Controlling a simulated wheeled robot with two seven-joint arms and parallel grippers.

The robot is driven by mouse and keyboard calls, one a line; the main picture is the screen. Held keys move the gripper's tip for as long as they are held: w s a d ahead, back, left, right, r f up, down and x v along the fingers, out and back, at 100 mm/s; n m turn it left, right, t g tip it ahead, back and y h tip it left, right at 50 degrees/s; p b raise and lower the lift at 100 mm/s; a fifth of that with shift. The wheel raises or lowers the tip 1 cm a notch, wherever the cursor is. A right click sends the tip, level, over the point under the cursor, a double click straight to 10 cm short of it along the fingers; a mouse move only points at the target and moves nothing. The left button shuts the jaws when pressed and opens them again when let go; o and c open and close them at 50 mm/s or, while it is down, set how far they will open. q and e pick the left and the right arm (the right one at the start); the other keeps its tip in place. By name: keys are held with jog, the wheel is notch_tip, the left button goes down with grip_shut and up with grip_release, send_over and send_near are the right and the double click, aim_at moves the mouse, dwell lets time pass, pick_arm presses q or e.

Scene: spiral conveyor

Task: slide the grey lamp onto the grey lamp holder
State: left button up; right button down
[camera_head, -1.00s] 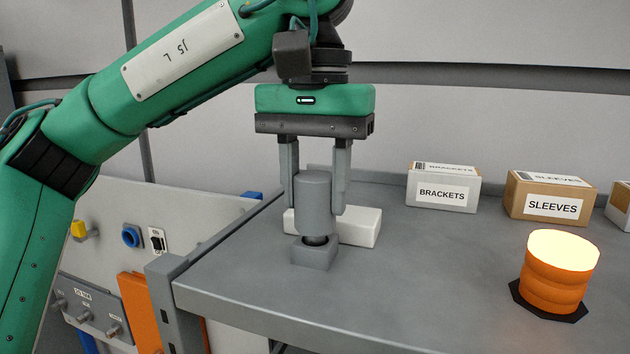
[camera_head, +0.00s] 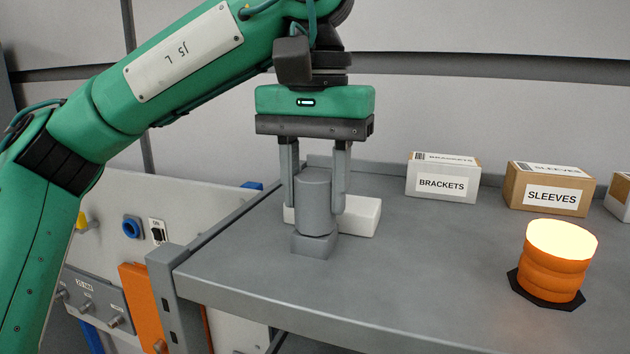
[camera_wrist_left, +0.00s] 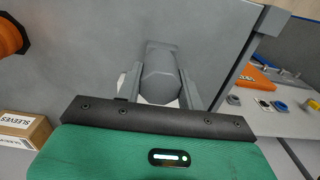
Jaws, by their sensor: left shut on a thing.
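The grey lamp (camera_head: 314,200) is an upright grey cylinder between the fingers of my left gripper (camera_head: 315,208). The gripper points straight down and is shut on it. The grey lamp holder (camera_head: 314,245) is a square grey block on the table, directly under the lamp. The lamp's lower end meets the top of the holder, with no dark gap showing between them. In the left wrist view the lamp (camera_wrist_left: 161,80) shows between the two fingers. My right gripper is in neither view.
A white block (camera_head: 361,217) lies right behind the lamp. The BRACKETS box (camera_head: 442,183) and SLEEVES box (camera_head: 550,194) stand at the back right. A lit orange lamp (camera_head: 552,268) stands on a dark base at the right. The grey table (camera_head: 430,270) is clear between.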

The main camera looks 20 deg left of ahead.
pick_arm(q)
jog(key=shift+f, duration=0.15)
jog(key=o, duration=0.9)
jog(key=shift+r, duration=0.6)
notch_tip(320, 180, up, 13)
jog(key=p, duration=0.2)
jog(key=shift+f, duration=0.15)
